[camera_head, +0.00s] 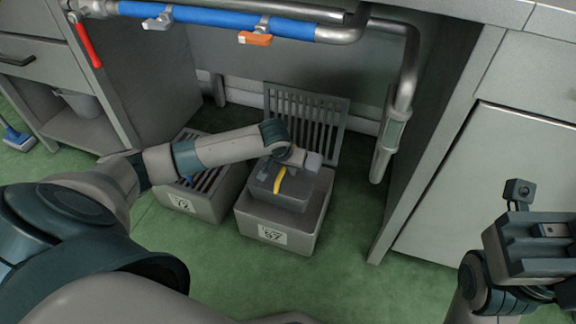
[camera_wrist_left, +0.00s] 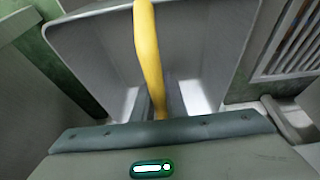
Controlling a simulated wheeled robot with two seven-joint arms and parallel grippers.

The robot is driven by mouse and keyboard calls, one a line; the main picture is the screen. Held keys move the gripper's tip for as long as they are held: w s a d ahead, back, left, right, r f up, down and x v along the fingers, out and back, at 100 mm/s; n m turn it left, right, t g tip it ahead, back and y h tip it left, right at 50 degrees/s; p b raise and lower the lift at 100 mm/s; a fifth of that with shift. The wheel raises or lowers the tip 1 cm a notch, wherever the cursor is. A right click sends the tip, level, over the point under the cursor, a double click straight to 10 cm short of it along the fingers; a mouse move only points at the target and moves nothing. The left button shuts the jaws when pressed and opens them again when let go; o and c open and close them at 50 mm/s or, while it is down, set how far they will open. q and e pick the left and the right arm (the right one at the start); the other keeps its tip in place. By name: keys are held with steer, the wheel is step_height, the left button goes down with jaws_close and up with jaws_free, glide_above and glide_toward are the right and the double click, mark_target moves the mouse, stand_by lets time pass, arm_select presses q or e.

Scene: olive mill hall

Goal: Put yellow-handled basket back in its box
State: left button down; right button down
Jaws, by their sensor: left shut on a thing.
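A dark grey basket (camera_head: 268,190) with a yellow handle (camera_head: 280,180) is at the open top of a grey box (camera_head: 275,238) with a number label. The basket's upper part stands above the box rim; how deep it sits is unclear. My left gripper (camera_head: 292,166) is over the basket, shut on its handle. In the left wrist view the yellow handle (camera_wrist_left: 149,50) runs down between the fingers, with the basket's grey wall (camera_wrist_left: 95,45) around it. The box's slatted lid (camera_head: 320,120) stands open behind. My right gripper (camera_head: 535,240) is at the lower right, its jaws unclear.
A second box (camera_head: 205,205) labelled 72, with a slatted top, stands just left. A blue pipe (camera_head: 220,18) with a red lever (camera_head: 88,45) and an orange valve handle (camera_head: 255,38) runs above. A cabinet (camera_head: 490,180) bounds the right. Green floor is free in front.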

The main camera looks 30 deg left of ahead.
mark_target(288, 182)
arm_select(q)
steer(key=shift+f, duration=0.15)
stand_by(0.4)
steer(key=shift+f, duration=3.55)
steer(key=shift+f+b, duration=0.15)
steer(key=shift+b, duration=0.15)
step_height(288, 182, down, 4)
steer(key=shift+f+b, duration=0.2)
steer(key=shift+b, duration=0.2)
steer(key=shift+f, duration=0.1)
steer(key=shift+f, duration=1.45)
